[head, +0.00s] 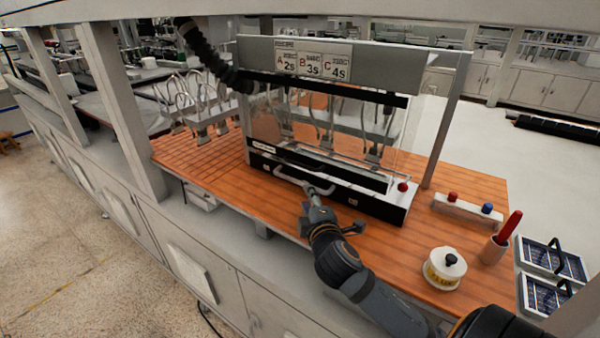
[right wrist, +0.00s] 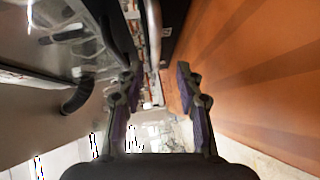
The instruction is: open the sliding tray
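The sliding tray shows as a low white-and-black front (head: 345,190) at the base of a clear-windowed cabinet on the orange bench. A pale bar handle (head: 303,182) runs along its front. My right gripper (head: 314,195) is at the handle's near end, in front of the tray. In the right wrist view its two fingers (right wrist: 160,85) are spread apart, with the metal handle bar (right wrist: 153,35) running between and ahead of them. I cannot tell whether either finger touches the bar. The tray looks closed against the cabinet. My left gripper is not in view.
A white strip with red and blue knobs (head: 467,207), a red-handled tool in a holder (head: 500,240) and a white lidded pot (head: 444,269) stand at the right. Hanging racks (head: 200,110) stand at the left. The orange bench (head: 235,190) is clear before the cabinet's left side.

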